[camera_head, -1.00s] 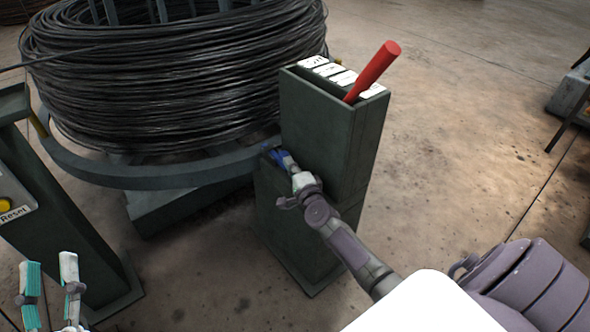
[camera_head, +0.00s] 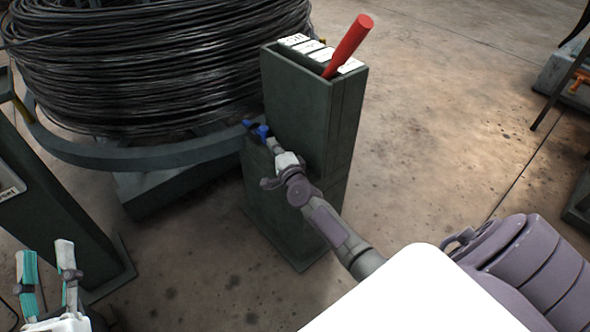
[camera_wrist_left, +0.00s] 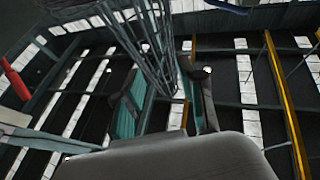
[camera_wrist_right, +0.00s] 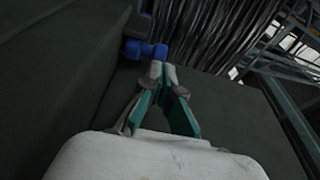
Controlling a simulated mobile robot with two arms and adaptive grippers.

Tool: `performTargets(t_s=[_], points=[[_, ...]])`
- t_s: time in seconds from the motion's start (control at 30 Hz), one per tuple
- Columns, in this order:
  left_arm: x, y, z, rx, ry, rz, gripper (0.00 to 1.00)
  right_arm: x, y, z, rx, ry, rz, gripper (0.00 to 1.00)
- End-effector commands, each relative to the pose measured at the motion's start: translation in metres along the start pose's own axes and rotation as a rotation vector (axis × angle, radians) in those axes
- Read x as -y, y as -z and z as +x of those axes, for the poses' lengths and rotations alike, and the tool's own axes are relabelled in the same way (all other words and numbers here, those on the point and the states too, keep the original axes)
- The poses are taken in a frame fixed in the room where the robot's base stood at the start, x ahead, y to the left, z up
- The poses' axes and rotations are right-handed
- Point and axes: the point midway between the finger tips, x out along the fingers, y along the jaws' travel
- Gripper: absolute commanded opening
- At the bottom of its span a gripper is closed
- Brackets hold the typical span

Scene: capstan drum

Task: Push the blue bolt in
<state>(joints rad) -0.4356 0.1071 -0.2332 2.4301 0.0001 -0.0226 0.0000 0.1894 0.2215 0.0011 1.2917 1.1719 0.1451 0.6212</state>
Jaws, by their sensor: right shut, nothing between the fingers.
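The blue bolt (camera_head: 262,131) sits on the lower ledge of the dark green control box (camera_head: 312,115), close to the box's taller part. It also shows in the right wrist view (camera_wrist_right: 145,49). My right gripper (camera_head: 272,143) is shut and empty. Its fingertips (camera_wrist_right: 163,70) are right beside the blue bolt's knob; I cannot tell whether they touch it. My left gripper (camera_head: 48,246) is open and empty, away from the box at the lower left. The left wrist view shows its spread fingers (camera_wrist_left: 165,82) with nothing between them.
A red lever (camera_head: 348,46) sticks up from the box's top beside white labels. A large coil of dark wire (camera_head: 160,65) on a round grey frame stands behind to the left. Another dark green post (camera_head: 50,190) stands at the left.

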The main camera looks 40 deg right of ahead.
Motion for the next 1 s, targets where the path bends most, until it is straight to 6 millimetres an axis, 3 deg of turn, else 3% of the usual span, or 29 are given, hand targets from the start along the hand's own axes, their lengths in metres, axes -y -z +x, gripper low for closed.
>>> performTargets(t_s=[0.27,0.6,1.0], points=[[0.006,-0.038,-0.007,0.247,0.013,0.008,0.40,0.000,0.000,-0.035,0.001,-0.004,0.000,0.00],[0.014,-0.086,-0.035,0.565,0.032,0.014,0.40,-0.001,0.000,-0.089,0.000,-0.005,-0.001,0.00],[0.016,-0.095,-0.043,0.628,0.036,0.015,0.40,-0.002,0.000,-0.101,0.000,-0.003,0.000,0.00]])
